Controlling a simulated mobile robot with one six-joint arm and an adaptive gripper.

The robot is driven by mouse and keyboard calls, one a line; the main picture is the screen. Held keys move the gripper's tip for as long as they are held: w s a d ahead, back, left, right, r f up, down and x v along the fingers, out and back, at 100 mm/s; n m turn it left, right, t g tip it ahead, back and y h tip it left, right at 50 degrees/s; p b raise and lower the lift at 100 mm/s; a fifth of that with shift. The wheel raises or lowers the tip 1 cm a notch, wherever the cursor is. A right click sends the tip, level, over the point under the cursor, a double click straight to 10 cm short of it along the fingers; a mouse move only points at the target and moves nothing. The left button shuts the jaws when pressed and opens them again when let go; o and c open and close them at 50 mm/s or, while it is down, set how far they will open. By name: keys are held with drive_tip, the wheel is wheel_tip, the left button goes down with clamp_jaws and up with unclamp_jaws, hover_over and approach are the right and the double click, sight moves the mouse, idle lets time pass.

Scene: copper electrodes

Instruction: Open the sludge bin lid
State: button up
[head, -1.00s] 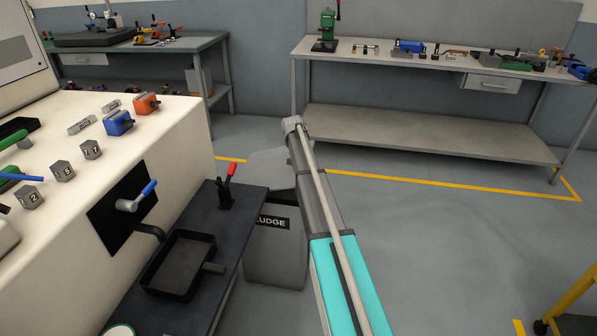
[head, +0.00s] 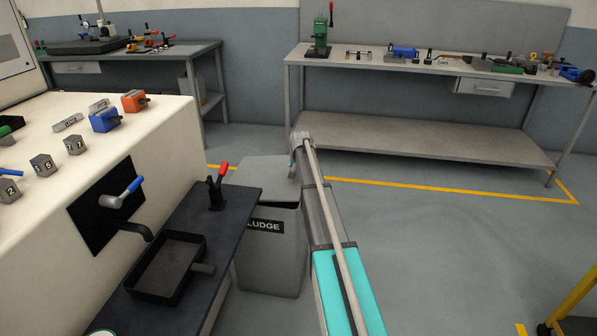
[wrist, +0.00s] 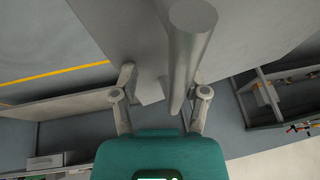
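The grey sludge bin (head: 272,255), with a black label, stands on the floor to the right of the dark bench. Its grey lid (head: 262,178) shows as a flat panel on top; I cannot tell its exact tilt. My arm reaches past the bin's right side, its end by the lid's right edge. In the wrist view my gripper (wrist: 161,72) has its fingers apart. A grey round bar (wrist: 187,65) runs between them, nearer the right finger, with a gap on the left. A grey flat surface (wrist: 120,30) lies behind it. The fingertips are hidden from the head view.
The dark bench (head: 240,208) with a red-handled clamp (head: 217,185) and a black tray (head: 170,265) is left of the bin. A white machine (head: 150,125) stands further left. A grey workbench (head: 420,150) is at the back.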

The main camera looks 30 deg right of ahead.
drive_tip(key=shift+d, duration=0.1)
drive_tip(key=shift+s+d, duration=0.1)
drive_tip(key=shift+r+p, duration=0.45)
drive_tip(key=shift+p, duration=0.05)
drive_tip(key=shift+a+p+v, duration=0.15)
drive_tip(key=shift+p+v, duration=1)
drive_tip(key=shift+v, duration=0.15)
drive_tip(key=shift+a+p+v, duration=0.15)
drive_tip(key=shift+p+v, duration=0.95)
drive_tip(key=shift+v, duration=0.2)
drive_tip(key=a+p+v, duration=0.1)
drive_tip(key=p+v, duration=0.8)
drive_tip(key=shift+r, duration=0.45)
